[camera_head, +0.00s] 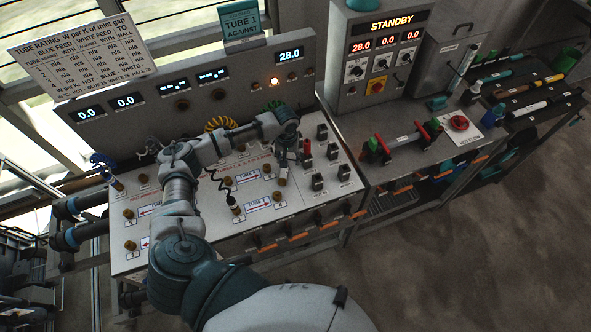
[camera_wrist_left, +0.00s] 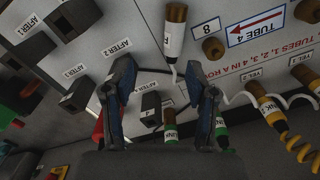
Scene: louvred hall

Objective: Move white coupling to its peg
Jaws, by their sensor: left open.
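In the left wrist view a white coupling (camera_wrist_left: 174,38) with a brown end stands on the panel, a pale cord at its lower end. My left gripper (camera_wrist_left: 158,80) is open, and the coupling lies just beyond its fingertips, apart from them. A bare brown peg (camera_wrist_left: 212,48) marked 8 is beside the coupling. In the head view my left gripper (camera_head: 286,150) points down over the right part of the white panel (camera_head: 155,225), where several brown pegs stand. I cannot tell which peg belongs to the coupling. My right gripper is not in view.
Black blocks (camera_wrist_left: 70,18) labelled AFTER stand near the gripper. Yellow-banded (camera_wrist_left: 268,105) and green-banded (camera_wrist_left: 220,135) links with cords are close by.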

